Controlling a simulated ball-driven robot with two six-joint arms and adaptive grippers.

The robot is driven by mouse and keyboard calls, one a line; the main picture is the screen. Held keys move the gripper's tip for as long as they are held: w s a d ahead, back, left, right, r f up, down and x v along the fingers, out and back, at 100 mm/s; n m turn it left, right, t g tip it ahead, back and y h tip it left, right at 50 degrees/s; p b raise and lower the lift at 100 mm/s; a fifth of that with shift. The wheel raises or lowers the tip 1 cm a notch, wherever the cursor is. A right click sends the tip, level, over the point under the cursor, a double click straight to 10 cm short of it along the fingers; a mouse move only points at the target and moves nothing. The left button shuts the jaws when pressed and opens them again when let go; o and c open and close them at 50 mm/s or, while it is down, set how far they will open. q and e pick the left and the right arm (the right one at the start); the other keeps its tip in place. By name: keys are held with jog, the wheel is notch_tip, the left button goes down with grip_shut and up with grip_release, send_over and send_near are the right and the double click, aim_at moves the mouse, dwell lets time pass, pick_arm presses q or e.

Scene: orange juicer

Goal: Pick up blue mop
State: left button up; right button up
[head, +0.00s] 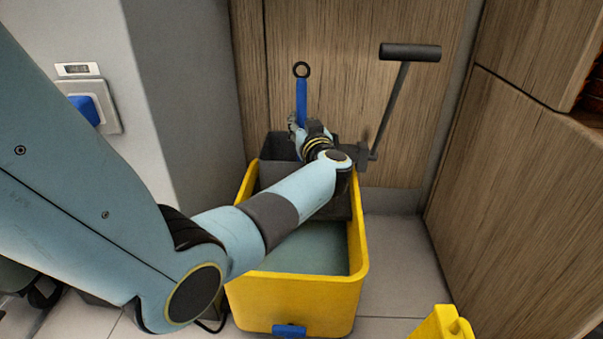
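The blue mop (301,97) shows as a short upright blue handle with a dark ring at its top. It stands at the back of a yellow mop bucket (300,301), against the wooden panel. Its lower part is hidden behind my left gripper and the bucket's wringer. My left gripper (296,124) is at the blue handle, at or very close to its lower visible part. The fingers are small and partly hidden by the wrist, so I cannot tell whether they are closed on it. My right gripper is not in view.
The bucket's dark wringer (274,147) has a grey lever with a black grip (410,52) rising at the right. Wooden panels close off the back and right. A grey wall corner (185,90) stands at left. A yellow object (441,325) is at the bottom right.

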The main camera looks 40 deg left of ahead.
aim_at(303, 83)
pick_arm(q)
grip_shut()
jog(key=shift+r, duration=0.1)
dwell(0.5)
notch_tip(303, 83, up, 2)
jog(key=shift+r+p, duration=0.1)
jog(key=shift+p, duration=0.8)
jog(key=shift+r+p, duration=0.6)
jog(key=shift+r, duration=0.25)
jog(key=shift+r+p, duration=0.3)
jog(key=shift+r, duration=0.05)
notch_tip(303, 83, up, 4)
jog(key=p, duration=0.3)
jog(key=shift+r, duration=0.2)
jog(key=shift+r+p, duration=0.4)
jog(key=shift+p, duration=0.15)
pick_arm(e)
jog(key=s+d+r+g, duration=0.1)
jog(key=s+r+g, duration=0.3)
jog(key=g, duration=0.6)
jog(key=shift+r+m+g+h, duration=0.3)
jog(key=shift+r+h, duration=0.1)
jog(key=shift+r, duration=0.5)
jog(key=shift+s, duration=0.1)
